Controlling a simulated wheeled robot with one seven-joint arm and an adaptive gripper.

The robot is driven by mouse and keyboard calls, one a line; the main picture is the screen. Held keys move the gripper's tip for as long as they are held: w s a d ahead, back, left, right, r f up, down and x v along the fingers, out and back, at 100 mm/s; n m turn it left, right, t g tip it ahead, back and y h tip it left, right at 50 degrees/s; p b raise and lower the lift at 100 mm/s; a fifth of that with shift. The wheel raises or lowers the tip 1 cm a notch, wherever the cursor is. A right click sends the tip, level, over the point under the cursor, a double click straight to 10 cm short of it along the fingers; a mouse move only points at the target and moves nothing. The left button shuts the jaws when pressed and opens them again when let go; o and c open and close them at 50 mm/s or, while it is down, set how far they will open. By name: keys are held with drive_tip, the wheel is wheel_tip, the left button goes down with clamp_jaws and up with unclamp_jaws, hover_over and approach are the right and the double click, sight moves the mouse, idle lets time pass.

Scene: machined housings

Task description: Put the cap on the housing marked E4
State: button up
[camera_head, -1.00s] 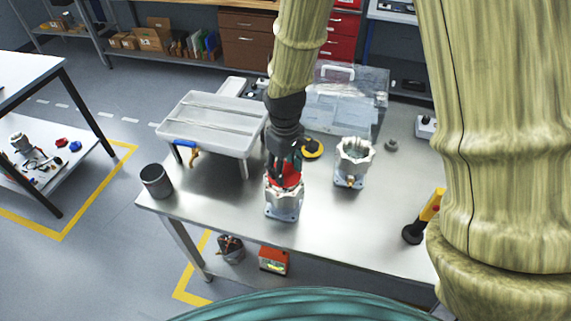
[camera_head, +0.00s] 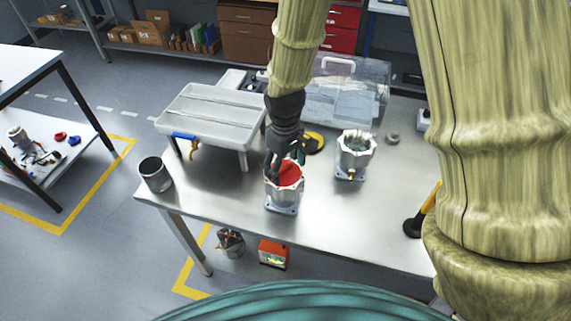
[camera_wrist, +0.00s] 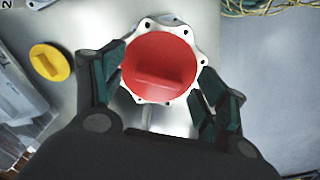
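The red cap (camera_head: 286,175) sits in the mouth of the near housing (camera_head: 283,197) on the steel table. In the wrist view the cap (camera_wrist: 160,68) looks round with a raised bar across it, inside the pale scalloped rim of the housing (camera_wrist: 178,23). My gripper (camera_head: 285,163) is just above this housing. In the wrist view my gripper (camera_wrist: 163,80) is open, its fingers on either side of the cap and apart from it. A second, uncapped housing (camera_head: 355,157) stands to the right. I cannot read any marking on either housing.
A yellow round part (camera_head: 313,143) lies behind the near housing; it also shows in the wrist view (camera_wrist: 50,62). A white raised tray (camera_head: 210,117) stands left, a clear box (camera_head: 345,95) behind, a dark cup (camera_head: 155,174) at the left edge. The front table is clear.

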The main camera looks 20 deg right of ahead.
drive_tip(key=shift+r, duration=0.1)
wheel_tip(320, 180, up, 12)
idle(0.9)
idle(0.4)
